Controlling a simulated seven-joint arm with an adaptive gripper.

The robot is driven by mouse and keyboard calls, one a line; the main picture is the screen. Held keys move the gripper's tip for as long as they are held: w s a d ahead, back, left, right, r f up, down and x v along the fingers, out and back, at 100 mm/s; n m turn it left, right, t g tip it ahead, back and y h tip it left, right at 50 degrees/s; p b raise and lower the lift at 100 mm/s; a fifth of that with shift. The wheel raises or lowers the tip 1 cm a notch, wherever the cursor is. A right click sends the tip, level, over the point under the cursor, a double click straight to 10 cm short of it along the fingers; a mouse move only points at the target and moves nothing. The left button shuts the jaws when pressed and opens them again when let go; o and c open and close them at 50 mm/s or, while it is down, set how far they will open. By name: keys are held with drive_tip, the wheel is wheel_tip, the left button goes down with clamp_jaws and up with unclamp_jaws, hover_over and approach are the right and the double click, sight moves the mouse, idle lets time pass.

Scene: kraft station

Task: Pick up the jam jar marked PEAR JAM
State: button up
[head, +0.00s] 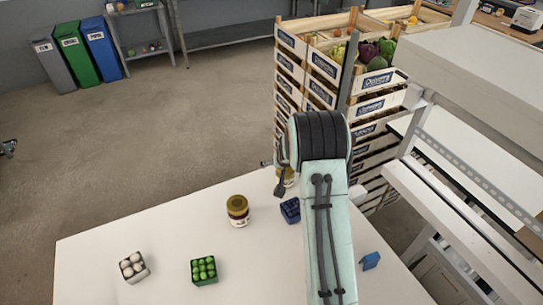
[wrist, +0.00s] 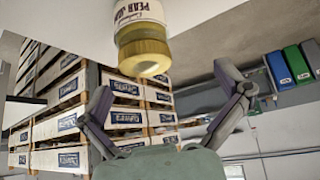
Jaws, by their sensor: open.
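In the wrist view a jam jar (wrist: 138,14) with a yellow-gold lid (wrist: 145,57) and a white label reading PEAR JAM shows at the top, upside down in the picture and partly cut off. My gripper (wrist: 163,80) is open, its two dark fingers wide apart, with the lid in view between and beyond them; nothing is held. In the head view one jar (head: 238,209) with a gold lid stands upright on the white table. The arm hides most of my gripper in the head view.
On the table (head: 95,245) are a box of white items (head: 132,267), a green box (head: 204,270), a dark blue box (head: 290,210) and a small blue object (head: 371,261). Stacked crates (head: 320,75) stand behind; a white shelf frame (head: 455,190) stands right.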

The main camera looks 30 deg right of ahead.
sight(287, 174)
drive_tip(key=f, duration=0.1)
drive_tip(key=d+f, duration=0.1)
drive_tip(key=s+f, duration=0.1)
drive_tip(key=shift+d+f+g, duration=0.15)
drive_tip(key=shift+d+g, duration=0.05)
drive_tip(key=shift+g, duration=0.2)
drive_tip(key=x, duration=0.5)
drive_tip(key=shift+w+f, duration=0.2)
drive_tip(key=shift+f, duration=0.15)
drive_tip(key=c, duration=1.3)
